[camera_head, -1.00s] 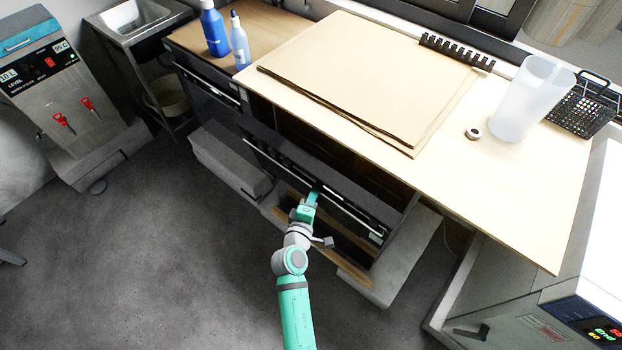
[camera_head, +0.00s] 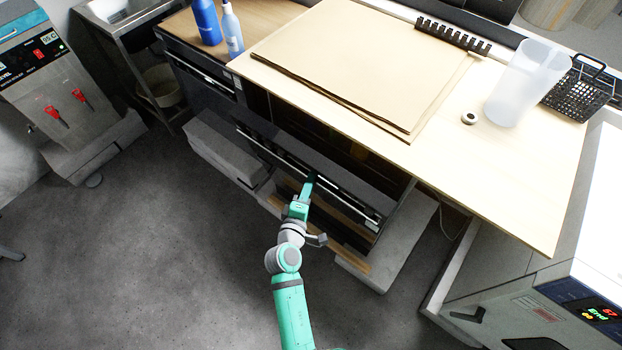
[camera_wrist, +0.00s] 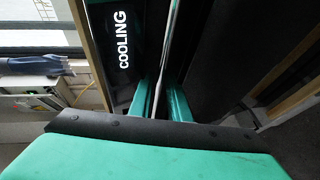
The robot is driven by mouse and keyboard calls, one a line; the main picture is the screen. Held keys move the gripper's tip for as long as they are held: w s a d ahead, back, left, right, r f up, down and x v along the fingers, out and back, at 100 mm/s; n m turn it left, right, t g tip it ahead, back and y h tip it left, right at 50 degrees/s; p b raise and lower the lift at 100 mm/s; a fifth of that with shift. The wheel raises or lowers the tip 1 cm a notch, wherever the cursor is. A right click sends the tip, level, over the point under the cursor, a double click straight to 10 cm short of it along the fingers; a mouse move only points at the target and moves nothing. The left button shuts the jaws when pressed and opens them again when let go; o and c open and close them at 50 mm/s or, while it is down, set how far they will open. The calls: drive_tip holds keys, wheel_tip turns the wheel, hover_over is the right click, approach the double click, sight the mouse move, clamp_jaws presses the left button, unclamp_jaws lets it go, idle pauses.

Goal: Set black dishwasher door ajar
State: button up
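The black dishwasher door (camera_head: 345,203) is under the wooden counter, with a long silver handle (camera_head: 274,155) along its upper front. Its top edge seems to stand out from a dark opening behind it; the size of the gap is hard to judge. My gripper (camera_head: 311,179) is at the middle of the handle. In the wrist view, the two green fingers of my gripper (camera_wrist: 160,98) lie on either side of the thin silver handle (camera_wrist: 171,40) and appear shut on it.
The counter (camera_head: 480,165) overhangs above the door, with brown sheets (camera_head: 350,60) and a frosted jug (camera_head: 525,85) on it. A grey block (camera_head: 225,150) is left of the door. Grey floor (camera_head: 170,260) is clear in front and left.

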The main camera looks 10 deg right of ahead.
drive_tip(key=v, duration=0.8)
drive_tip(key=shift+s, duration=0.25)
drive_tip(key=shift+a, duration=0.1)
drive_tip(key=s+a+f+m+y, duration=0.2)
drive_tip(key=s+y, duration=0.1)
drive_tip(key=s, duration=0.5)
drive_tip(key=s+a+f+m+y, duration=0.1)
drive_tip(key=s+a+m+y, duration=0.15)
drive_tip(key=s, duration=0.55)
drive_tip(key=s+d+r+m, duration=0.2)
drive_tip(key=s+r+m, duration=0.6)
drive_tip(key=s, duration=0.4)
drive_tip(key=shift+r+t, duration=0.3)
drive_tip(key=shift+r, duration=0.45)
